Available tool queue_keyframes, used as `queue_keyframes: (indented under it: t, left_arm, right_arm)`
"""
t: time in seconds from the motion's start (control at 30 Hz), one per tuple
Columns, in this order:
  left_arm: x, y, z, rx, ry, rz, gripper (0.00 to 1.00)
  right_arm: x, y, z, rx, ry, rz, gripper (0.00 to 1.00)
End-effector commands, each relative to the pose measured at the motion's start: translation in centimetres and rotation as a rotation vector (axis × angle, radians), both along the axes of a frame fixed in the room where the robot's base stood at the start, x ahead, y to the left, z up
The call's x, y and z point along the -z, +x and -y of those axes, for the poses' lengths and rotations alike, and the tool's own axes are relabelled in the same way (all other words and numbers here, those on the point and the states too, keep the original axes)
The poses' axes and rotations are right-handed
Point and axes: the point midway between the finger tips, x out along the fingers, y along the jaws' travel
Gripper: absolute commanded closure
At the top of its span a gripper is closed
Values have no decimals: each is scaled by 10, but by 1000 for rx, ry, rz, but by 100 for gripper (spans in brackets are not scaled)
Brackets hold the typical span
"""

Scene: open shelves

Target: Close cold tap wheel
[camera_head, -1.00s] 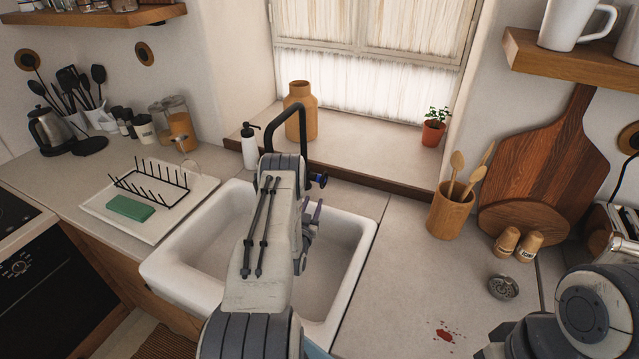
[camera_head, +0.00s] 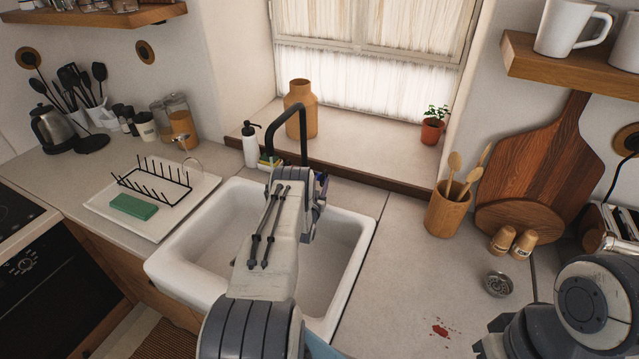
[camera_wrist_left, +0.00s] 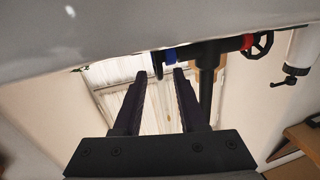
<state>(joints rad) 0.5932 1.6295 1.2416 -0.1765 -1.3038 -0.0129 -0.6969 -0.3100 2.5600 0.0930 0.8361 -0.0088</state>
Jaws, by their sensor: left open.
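The black tap (camera_head: 303,120) arches up behind the white sink. In the left wrist view, the tap (camera_wrist_left: 207,75) has a blue-banded cold wheel (camera_wrist_left: 157,64) on its left, seen nearly edge-on. A red-banded wheel (camera_wrist_left: 262,42) is on the other side. My left gripper (camera_wrist_left: 160,74) is open, its two dark fingertips on either side of the cold wheel's edge. I cannot tell whether they touch it. In the head view, my left wrist hides the tap's base and most of the cold wheel. My right arm shows at lower right; its gripper is out of view.
The sink (camera_head: 195,245) lies under my left arm. A wooden utensil pot (camera_head: 447,214) stands right. The counter between sink and pot is clear.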

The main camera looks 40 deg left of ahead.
Motion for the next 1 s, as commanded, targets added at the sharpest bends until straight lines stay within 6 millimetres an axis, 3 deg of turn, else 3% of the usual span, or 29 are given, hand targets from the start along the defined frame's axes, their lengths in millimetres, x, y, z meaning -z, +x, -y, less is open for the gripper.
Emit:
queue_keyframes:
  t: [0.13, 0.23, 0.67, 1.0]
  left_arm:
    - [0, 0, 0, 0, 0, 0, 63]
    - [0, 0, 0, 0, 0, 0, 100]
    - [-4, 1, -1, 0, -9, -38, 100]
    - [-16, 7, -2, -1, -60, -252, 100]
  right_arm:
    - [0, 0, 0, 0, 0, 0, 59]
    - [0, 0, 0, 0, 0, 0, 59]
    - [-2, 0, 0, 0, 0, 0, 59]
    - [-5, 0, 0, 1, 0, 0, 59]
